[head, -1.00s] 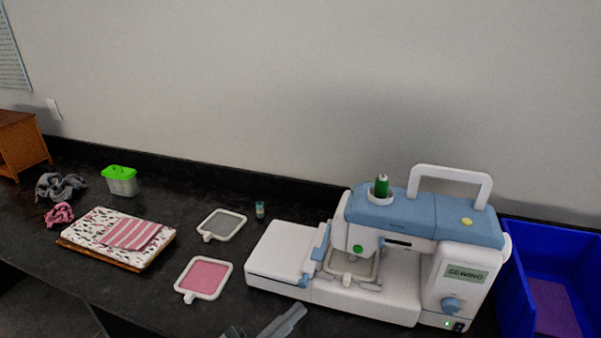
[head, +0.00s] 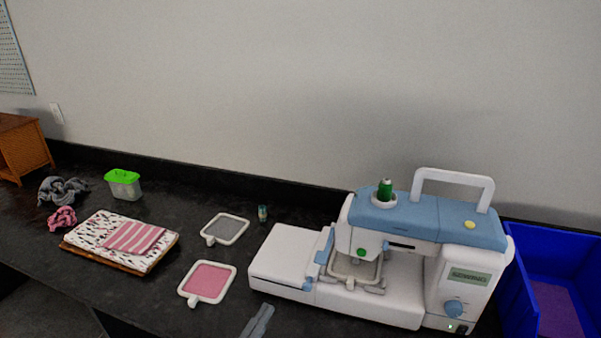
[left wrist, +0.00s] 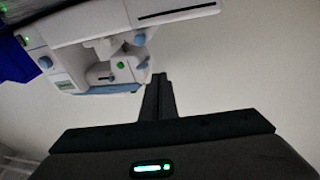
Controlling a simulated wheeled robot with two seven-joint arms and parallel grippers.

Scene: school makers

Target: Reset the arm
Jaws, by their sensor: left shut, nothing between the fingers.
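My left gripper (head: 258,320) shows only in part at the bottom edge of the head view, in front of the sewing machine's left end. In the left wrist view its fingers (left wrist: 158,96) are together and empty, pointing toward the plain wall. The white and blue sewing machine (head: 400,262) stands on the dark counter; it appears upside down at the top of the left wrist view (left wrist: 90,45). A hoop (head: 352,268) sits under its needle area. The gripper is apart from the machine. My right gripper is in neither view.
A pink hoop (head: 208,281) and a grey hoop (head: 225,228) lie left of the machine, with a small spool (head: 262,213) nearby. Folded fabric (head: 100,234), a green-lidded container (head: 123,184) and scrunched cloths lie farther left. A blue bin (head: 560,270) stands at right.

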